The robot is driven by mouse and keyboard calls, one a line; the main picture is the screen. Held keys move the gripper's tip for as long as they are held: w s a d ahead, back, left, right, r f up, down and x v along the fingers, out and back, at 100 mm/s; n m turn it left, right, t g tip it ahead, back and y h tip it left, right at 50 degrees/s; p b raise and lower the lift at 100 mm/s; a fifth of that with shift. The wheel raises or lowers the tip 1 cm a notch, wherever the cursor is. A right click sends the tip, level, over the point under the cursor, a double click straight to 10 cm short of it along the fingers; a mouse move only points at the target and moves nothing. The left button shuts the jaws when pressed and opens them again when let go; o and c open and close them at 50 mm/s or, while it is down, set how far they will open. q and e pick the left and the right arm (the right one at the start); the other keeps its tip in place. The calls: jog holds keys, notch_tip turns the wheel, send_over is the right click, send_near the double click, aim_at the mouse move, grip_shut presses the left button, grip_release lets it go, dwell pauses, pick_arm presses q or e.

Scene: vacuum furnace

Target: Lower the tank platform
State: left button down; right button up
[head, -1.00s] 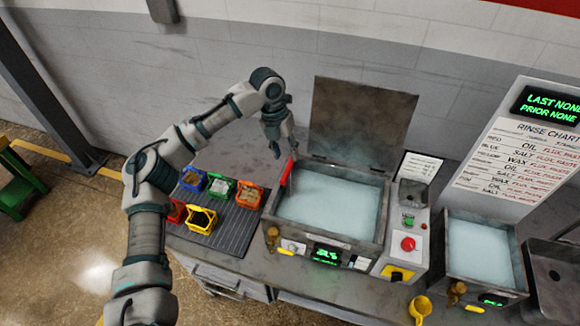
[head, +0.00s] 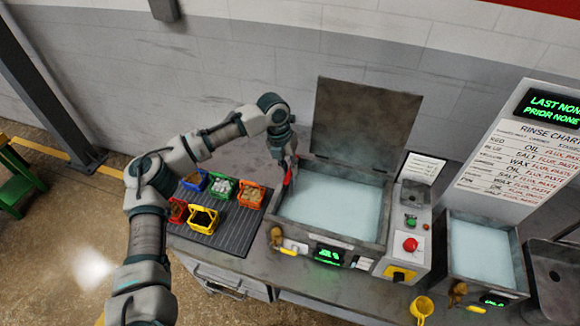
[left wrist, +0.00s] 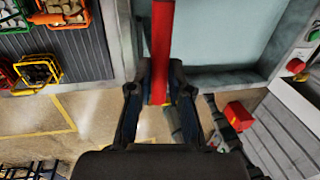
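The large tank (head: 338,237) stands on the bench, full of pale bluish liquid, with its lid (head: 362,125) raised. No platform can be made out under the liquid. A red lever (head: 287,180) stands at the tank's left edge. It also shows in the left wrist view (left wrist: 162,45) as a red bar running between my fingers. My left gripper (head: 291,160) is at the lever's upper part. Its fingers (left wrist: 160,80) are drawn in on both sides of the bar and seem to touch it. My right gripper is out of view.
Several coloured baskets (head: 203,218) stand on a ribbed mat (head: 238,232) left of the tank. A control box (head: 410,245) with red and green buttons adjoins its right side. A smaller tank (head: 487,292) and a rinse chart (head: 515,160) are farther right.

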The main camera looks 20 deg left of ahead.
pick_arm(q)
jog(key=shift+a+f, duration=0.1)
jog(key=shift+a, duration=0.1)
jog(key=f, duration=0.1)
jog(key=f+p, duration=0.1)
jog(key=f, duration=0.1)
jog(key=shift+s+d, duration=0.1)
jog(key=shift+d, duration=0.2)
jog(key=shift+f, duration=0.2)
jog(key=shift+a+f, duration=0.1)
jog(key=shift+a, duration=0.05)
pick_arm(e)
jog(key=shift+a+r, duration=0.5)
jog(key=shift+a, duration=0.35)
pick_arm(q)
jog(key=c, duration=1.1)
grip_release()
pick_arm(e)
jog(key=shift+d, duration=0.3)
pick_arm(q)
jog(key=shift+r, duration=0.2)
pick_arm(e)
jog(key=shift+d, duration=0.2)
pick_arm(q)
notch_tip(320, 180, up, 11)
jog(key=a, duration=0.2)
jog(key=shift+w+a+r, duration=0.15)
jog(key=shift+w+a, duration=0.05)
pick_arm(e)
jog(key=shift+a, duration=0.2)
